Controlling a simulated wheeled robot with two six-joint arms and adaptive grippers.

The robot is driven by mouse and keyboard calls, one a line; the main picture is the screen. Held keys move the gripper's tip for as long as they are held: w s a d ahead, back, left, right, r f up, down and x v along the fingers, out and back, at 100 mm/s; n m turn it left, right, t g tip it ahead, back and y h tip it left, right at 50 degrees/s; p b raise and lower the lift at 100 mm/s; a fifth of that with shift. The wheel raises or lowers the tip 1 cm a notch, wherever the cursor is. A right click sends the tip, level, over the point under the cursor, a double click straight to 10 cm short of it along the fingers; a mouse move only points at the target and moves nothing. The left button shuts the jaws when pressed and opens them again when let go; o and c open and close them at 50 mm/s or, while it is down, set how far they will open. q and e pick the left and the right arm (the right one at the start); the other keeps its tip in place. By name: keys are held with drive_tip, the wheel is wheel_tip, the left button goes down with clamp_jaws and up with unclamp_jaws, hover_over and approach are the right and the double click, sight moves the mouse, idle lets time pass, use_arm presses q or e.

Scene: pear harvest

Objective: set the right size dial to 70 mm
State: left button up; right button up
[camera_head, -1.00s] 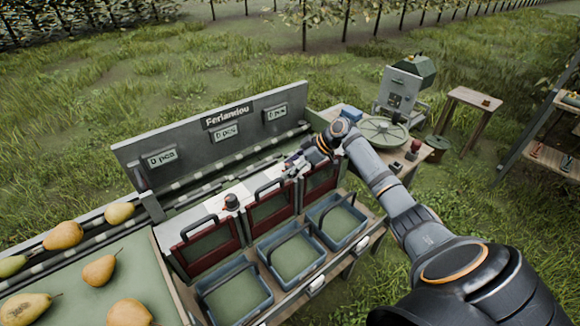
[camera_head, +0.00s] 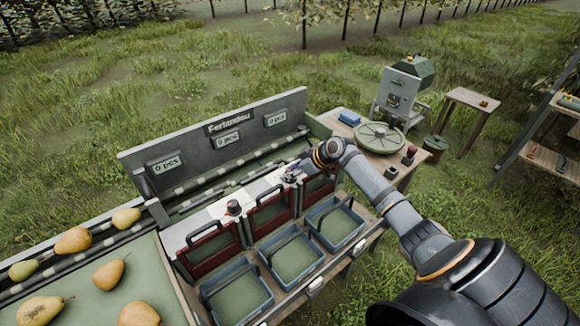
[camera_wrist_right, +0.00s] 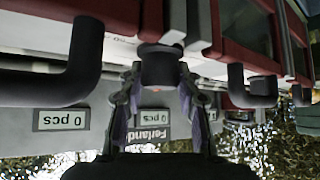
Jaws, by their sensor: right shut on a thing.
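The right size dial is a dark round knob (camera_wrist_right: 160,66), seen close up in the right wrist view. My right gripper (camera_wrist_right: 160,98) is shut on it, with one finger on each side. In the head view my right gripper (camera_head: 291,174) is over the white top strip of the sorter and covers this dial. The dial's scale and setting cannot be read. The other size dial (camera_head: 233,207), a dark knob, stands free further left on the same strip. My left gripper is not in view.
Red gates with dark handles (camera_head: 270,213) line the sorter front, above several blue-grey crates (camera_head: 294,257). The back panel (camera_head: 205,140) has displays reading 0 pcs. Pears (camera_head: 109,274) lie at the left. A round tray (camera_head: 380,137) stands on the table at the right.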

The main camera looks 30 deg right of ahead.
drive_tip(key=m+h+p, duration=0.1)
drive_tip(key=m+p, duration=0.1)
drive_tip(key=p, duration=0.1)
drive_tip(key=m+t+h+p, duration=0.1)
drive_tip(key=m+h+p, duration=0.1)
drive_tip(key=p, duration=0.1)
drive_tip(key=m+h+p, duration=0.2)
drive_tip(key=p, duration=0.2)
drive_tip(key=shift+a+r+m, duration=0.1)
drive_tip(key=shift+r+m, duration=0.25)
drive_tip(key=shift+m, duration=0.05)
drive_tip(key=shift+f+m+h+p, duration=0.25)
drive_tip(key=shift+m+h+p, duration=0.6)
drive_tip(key=shift+p, duration=0.25)
drive_tip(key=o, duration=1.2)
drive_tip(key=shift+f, duration=0.1)
drive_tip(key=shift+c, duration=0.2)
drive_tip(key=v, duration=1.2)
drive_tip(key=shift+f, duration=0.1)
